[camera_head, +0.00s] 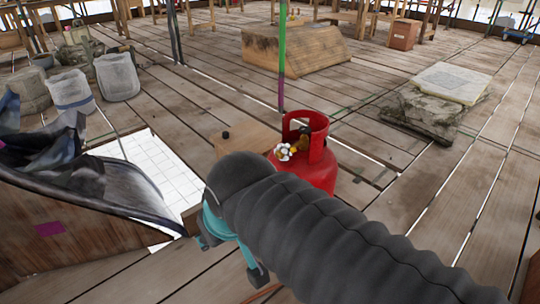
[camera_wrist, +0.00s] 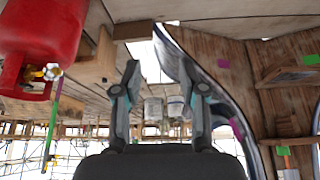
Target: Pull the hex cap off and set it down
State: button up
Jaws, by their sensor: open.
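A red gas cylinder (camera_head: 310,172) stands on the plank floor beyond my arm. A pale hex-shaped piece with brass beside it, apparently the hex cap (camera_head: 283,152), sits at its valve within the collar. In the wrist view, which looks upside down, the cylinder (camera_wrist: 38,40) is at the upper left and the pale cap (camera_wrist: 53,71) shows at the end of the brass valve. My gripper (camera_wrist: 160,68) is open and empty, its two fingers apart, well to the right of the cap there. In the head view my arm hides most of it.
A green and purple pole (camera_head: 282,60) rises behind. Sacks (camera_head: 117,77) stand at left, a large wooden block (camera_head: 295,48) behind, stone slabs (camera_head: 435,105) at right.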

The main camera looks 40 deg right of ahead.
jog(key=shift+o, duration=0.2)
jog(key=o, duration=0.3)
jog(key=shift+o, duration=0.2)
jog(key=w+d+f+m+g+h, duration=0.1)
jog(key=w+d+f+g+h, duration=0.3)
jog(key=w+d, duration=0.5)
jog(key=w+d+f+m+g+h, duration=0.15)
jog(key=w+d+g+h, duration=0.45)
jog(key=d, duration=0.6)
jog(key=w+d+f+n+t+h, duration=0.3)
jog(key=w+d+f+t+h, duration=0.3)
jog(key=w+f, duration=0.7)
jog(key=w+d+h, duration=0.1)
jog(key=d+h, duration=0.1)
jog(key=d, duration=0.1)
jog(key=shift+w+p, duration=0.35)
